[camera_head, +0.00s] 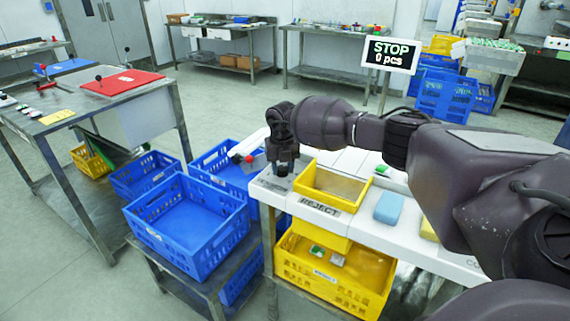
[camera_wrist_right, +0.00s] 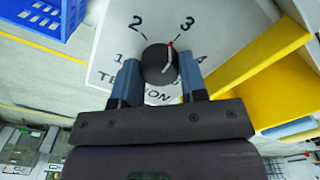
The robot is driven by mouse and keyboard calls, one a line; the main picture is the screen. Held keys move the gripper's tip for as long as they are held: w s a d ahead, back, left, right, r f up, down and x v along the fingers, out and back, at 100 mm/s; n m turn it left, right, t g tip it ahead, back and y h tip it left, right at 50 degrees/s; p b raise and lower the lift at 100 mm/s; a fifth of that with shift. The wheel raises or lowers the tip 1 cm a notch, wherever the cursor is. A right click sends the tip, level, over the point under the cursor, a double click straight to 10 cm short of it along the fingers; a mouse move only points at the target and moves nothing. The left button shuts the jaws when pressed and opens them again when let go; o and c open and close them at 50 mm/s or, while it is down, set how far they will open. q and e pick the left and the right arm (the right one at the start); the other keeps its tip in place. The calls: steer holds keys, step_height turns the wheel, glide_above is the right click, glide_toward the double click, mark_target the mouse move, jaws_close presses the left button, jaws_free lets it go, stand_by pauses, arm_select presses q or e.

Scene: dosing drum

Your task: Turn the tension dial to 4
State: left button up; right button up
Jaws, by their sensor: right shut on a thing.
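The tension dial (camera_wrist_right: 158,64) is a round black knob with a white line and a red mark, set on a white panel (camera_wrist_right: 120,35). Printed 1, 2, 3, 4 and TENSION surround it, some partly covered by the fingers. The red mark points close to 3, slightly on its 2 side. My right gripper (camera_wrist_right: 160,72) is shut on the dial, one blue-grey finger on each side. In the head view my right gripper (camera_head: 282,158) points down at the near left corner of the white machine top. My left gripper is not in view.
A yellow REJECT bin (camera_head: 331,186) stands right beside the gripper, with a blue block (camera_head: 388,207) farther right. Blue crates (camera_head: 190,222) stand to the left. A sign (camera_head: 391,54) behind reads STOP, 0 pcs.

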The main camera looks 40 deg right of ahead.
steer(key=m, duration=0.1)
steer(key=m+p, duration=0.1)
steer(key=m, duration=0.1)
steer(key=shift+r, duration=0.25)
steer(key=shift+m+p, duration=0.65)
steer(key=shift+m, duration=0.15)
steer(key=m+p, duration=0.2)
steer(key=m, duration=0.2)
steer(key=shift+m, duration=0.3)
steer(key=shift+m+p, duration=0.3)
steer(key=shift+m, duration=0.1)
steer(key=shift+f+m+p, duration=0.15)
steer(key=shift+m+p, duration=0.25)
steer(key=shift+m, duration=0.9)
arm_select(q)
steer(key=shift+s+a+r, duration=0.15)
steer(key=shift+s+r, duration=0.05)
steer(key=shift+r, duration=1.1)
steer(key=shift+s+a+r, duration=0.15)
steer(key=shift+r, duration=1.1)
arm_select(e)
steer(key=shift+f, duration=0.1)
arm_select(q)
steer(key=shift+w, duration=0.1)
